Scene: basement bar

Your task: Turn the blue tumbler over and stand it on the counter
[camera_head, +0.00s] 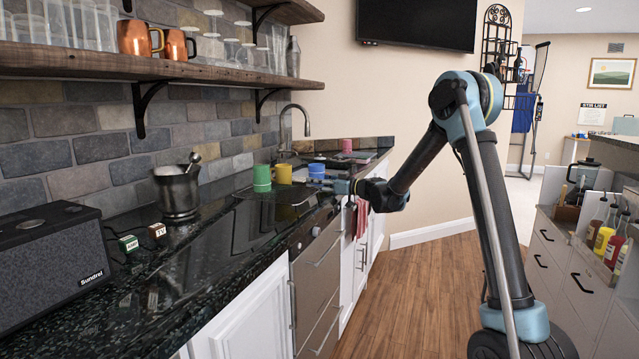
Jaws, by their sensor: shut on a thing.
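The blue tumbler (316,170) is small in the head view, over the far part of the dark counter (220,240). My gripper (322,181) reaches in from the right and is shut on the tumbler, partly covering it. I cannot tell which way its mouth faces, or whether it touches the counter.
A green cup (262,178) and a yellow cup (283,174) stand left of the tumbler. A pink cup (346,146) is farther back. A tap (302,122) rises behind. A metal mortar (177,190) and black speaker (48,262) stand nearer. Counter between mortar and green cup is clear.

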